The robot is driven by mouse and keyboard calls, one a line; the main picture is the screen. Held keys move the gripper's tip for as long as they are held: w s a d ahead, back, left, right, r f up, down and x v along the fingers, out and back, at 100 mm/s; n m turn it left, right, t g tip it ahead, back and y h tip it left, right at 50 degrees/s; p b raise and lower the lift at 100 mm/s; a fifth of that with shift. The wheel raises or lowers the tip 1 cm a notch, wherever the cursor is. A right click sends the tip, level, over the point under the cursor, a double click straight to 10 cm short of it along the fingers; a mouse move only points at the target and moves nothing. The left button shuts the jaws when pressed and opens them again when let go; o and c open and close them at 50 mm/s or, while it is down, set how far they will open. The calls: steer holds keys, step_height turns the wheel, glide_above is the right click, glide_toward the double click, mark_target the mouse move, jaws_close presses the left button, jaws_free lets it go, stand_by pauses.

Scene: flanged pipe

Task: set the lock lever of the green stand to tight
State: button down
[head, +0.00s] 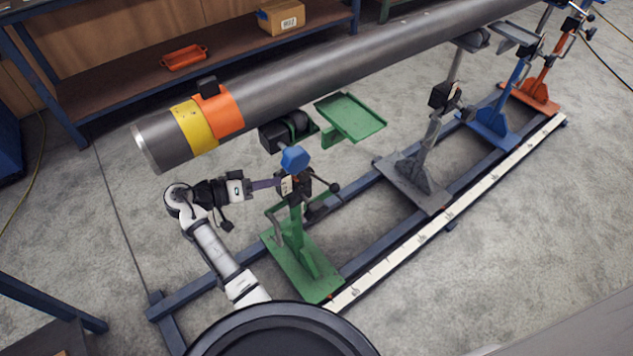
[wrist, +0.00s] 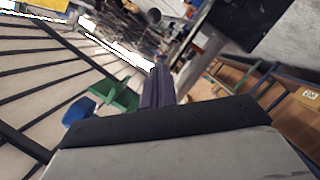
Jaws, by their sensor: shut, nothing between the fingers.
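The green stand (head: 300,256) stands on the rail frame at the lower middle, under the pipe's near end. At its head are a blue knob (head: 294,158), a small marked label (head: 286,187) and a dark lever with a black ball end (head: 335,187). I cannot read the lever's setting. My gripper (head: 281,183) comes from the left, its fingers shut and empty, close to the stand's head; contact cannot be told. In the wrist view the shut fingers (wrist: 158,84) point upward, with the blue knob (wrist: 78,110) at left and a dark ball (wrist: 153,16) beyond.
The grey pipe (head: 330,75) with yellow and orange bands lies above the stands. A green tray (head: 350,115) juts out beside the green stand. Grey (head: 415,180), blue (head: 492,125) and orange (head: 532,95) stands follow along the rails. Open floor lies left of the rails.

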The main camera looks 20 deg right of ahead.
steer(key=p, duration=0.3)
glide_toward(322, 180)
steer(key=s+d+r, duration=0.1)
steer(key=d+r, duration=0.3)
steer(key=r, duration=0.1)
steer(key=d+f, duration=0.1)
steer(key=s+d+f, duration=0.1)
steer(key=d+f+p, duration=0.1)
steer(key=shift+s+d+f, duration=0.1)
steer(key=shift+s+d, duration=0.1)
steer(key=shift+s, duration=0.05)
